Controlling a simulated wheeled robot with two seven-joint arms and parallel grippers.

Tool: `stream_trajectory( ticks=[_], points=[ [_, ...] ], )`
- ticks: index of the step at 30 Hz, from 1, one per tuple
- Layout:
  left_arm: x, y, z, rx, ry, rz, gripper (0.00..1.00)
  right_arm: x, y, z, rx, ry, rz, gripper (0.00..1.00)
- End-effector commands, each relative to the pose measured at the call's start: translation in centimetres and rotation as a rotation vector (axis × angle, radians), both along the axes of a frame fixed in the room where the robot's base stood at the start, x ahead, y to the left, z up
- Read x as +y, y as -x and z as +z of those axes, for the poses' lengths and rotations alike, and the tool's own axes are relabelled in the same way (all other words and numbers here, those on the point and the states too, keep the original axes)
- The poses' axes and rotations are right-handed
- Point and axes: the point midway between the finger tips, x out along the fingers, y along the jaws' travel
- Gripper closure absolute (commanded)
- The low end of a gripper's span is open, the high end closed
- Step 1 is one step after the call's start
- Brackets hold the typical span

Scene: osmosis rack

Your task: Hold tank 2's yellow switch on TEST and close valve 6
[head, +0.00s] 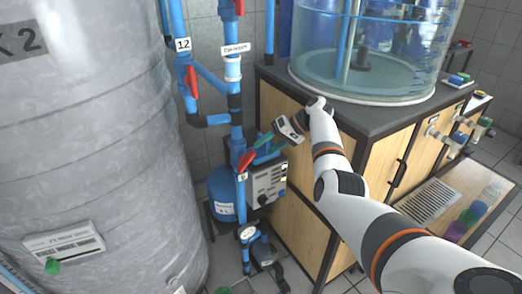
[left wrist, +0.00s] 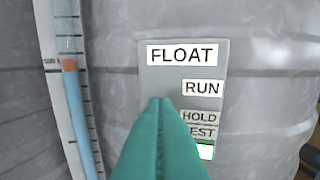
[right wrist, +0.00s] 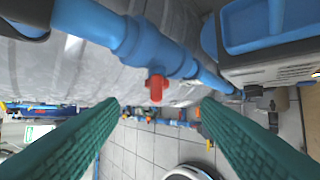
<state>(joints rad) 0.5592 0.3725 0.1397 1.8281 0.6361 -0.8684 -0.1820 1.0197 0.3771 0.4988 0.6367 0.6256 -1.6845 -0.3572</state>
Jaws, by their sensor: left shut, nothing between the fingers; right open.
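Tank 2 (head: 100,130) is the big grey tank at the left of the head view. Its switch panel (head: 62,243) shows from above there. In the left wrist view the panel (left wrist: 154,80) reads FLOAT, RUN, HOLD and TEST. My left gripper (left wrist: 160,102) is shut in front of its lower part, hiding the yellow switch; contact cannot be told. In the head view a green tip of it (head: 52,266) shows at the panel. Valve 6's red handle (head: 247,160) sits tilted on the blue pipe. My right gripper (head: 272,139) is open beside it; the handle (right wrist: 156,88) appears between its fingers.
Another red handle (head: 192,80) is higher on the pipes. A wooden cabinet (head: 285,225) carries a clear water tank (head: 400,50). A level tube (left wrist: 75,100) runs beside the panel.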

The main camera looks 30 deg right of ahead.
Motion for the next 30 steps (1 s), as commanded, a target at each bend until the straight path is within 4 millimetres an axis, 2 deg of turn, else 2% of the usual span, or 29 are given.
stream_trajectory(
  ticks=[1,7,10,13,16,19,23,27,30],
  points=[
    [0.0,0.0,-0.1,0.003,0.000,-0.001,1.00,-0.1,0.0,-0.5,-0.026,0.021,0.013,0.34],
    [0.0,0.0,-0.1,0.003,0.000,-0.001,1.00,-1.3,-0.3,-3.2,-0.250,0.212,0.134,0.01],
    [0.0,0.0,-0.1,0.003,0.000,-0.001,1.00,-2.6,-0.3,-5.5,-0.374,0.382,0.201,0.00],
    [0.0,0.0,-0.1,0.003,0.000,0.000,1.00,-5.3,0.1,-8.5,-0.400,0.606,0.159,0.00],
    [0.0,0.0,-0.1,0.003,0.000,0.000,1.00,-7.1,0.6,-10.2,-0.428,0.802,0.098,0.00],
    [0.0,0.0,-0.1,0.003,0.000,-0.001,1.00,-7.9,1.2,-11.1,-0.497,0.993,0.054,0.00],
    [0.0,0.0,-0.1,0.003,0.000,-0.001,1.00,-6.2,2.4,-10.7,-0.670,1.205,0.024,0.00],
    [0.0,0.0,-0.1,0.003,0.000,-0.001,1.00,-1.6,4.5,-9.1,-0.910,1.328,0.008,0.00],
    [0.0,0.0,-0.1,0.003,0.000,-0.001,1.00,2.0,6.2,-7.8,-1.066,1.352,0.000,0.00]
  ],
)
